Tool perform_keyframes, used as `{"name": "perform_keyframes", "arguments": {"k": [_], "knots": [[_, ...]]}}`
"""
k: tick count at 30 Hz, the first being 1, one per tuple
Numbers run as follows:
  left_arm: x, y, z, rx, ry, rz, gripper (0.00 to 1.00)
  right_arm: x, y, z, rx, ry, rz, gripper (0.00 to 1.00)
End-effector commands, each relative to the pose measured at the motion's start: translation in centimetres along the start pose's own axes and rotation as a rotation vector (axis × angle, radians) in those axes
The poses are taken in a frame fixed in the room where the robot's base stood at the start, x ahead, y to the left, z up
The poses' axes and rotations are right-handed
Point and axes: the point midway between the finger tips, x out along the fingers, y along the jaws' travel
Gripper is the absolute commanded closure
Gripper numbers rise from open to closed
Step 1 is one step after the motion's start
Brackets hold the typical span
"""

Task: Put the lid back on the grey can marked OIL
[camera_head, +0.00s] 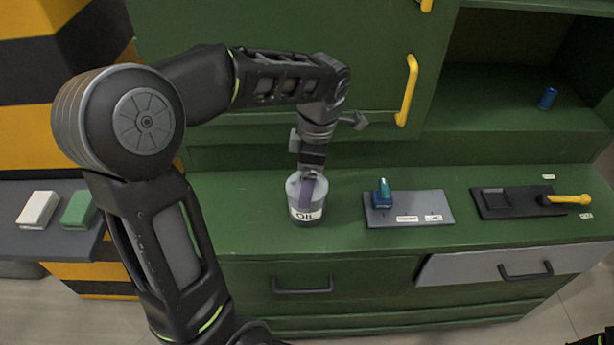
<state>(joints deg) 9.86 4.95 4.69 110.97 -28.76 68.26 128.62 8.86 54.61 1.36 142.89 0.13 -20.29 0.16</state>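The grey can marked OIL (305,213) stands upright on the green counter, left of the middle. My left gripper (308,182) points down at the top of the can, with its fingers at or just inside the rim area. A purplish strip (307,193) shows below the gripper against the can; I cannot tell if it is a finger or something held. The lid cannot be made out separately, and the gripper partly covers the can's top. Whether the fingers are open or shut is too small to tell.
Right of the can, a grey board (409,209) bears a blue-green object (383,190). Further right are a black tray (507,203) and a yellow-handled tool (568,199). A blue cylinder (547,98) stands on the shelf. White (38,209) and green (79,210) blocks lie on the left side table.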

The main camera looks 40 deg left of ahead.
Motion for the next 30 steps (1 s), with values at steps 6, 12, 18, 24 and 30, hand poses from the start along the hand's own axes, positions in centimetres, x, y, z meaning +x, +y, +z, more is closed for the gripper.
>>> {"name": "perform_keyframes", "arguments": {"k": [6, 12, 18, 24, 30], "knots": [[0.09, 0.01, 0.02, 0.000, 0.000, 0.000, 0.50, 0.25, 0.09, 0.00, 0.000, 0.000, 0.000, 0.64], [0.03, 0.00, 0.02, 0.000, 0.000, 0.000, 0.50, 0.29, 0.11, 0.00, 0.000, 0.000, 0.000, 0.64], [0.03, 0.00, 0.02, 0.000, 0.000, 0.000, 0.50, 0.28, 0.11, 0.00, 0.000, 0.000, 0.000, 0.64], [0.04, 0.00, 0.02, 0.000, 0.000, 0.000, 0.01, 0.28, 0.11, 0.00, 0.000, 0.000, 0.000, 0.64], [0.05, -0.01, 0.02, 0.000, 0.000, 0.000, 0.00, 0.29, 0.11, 0.00, 0.000, 0.000, 0.000, 0.64]]}}
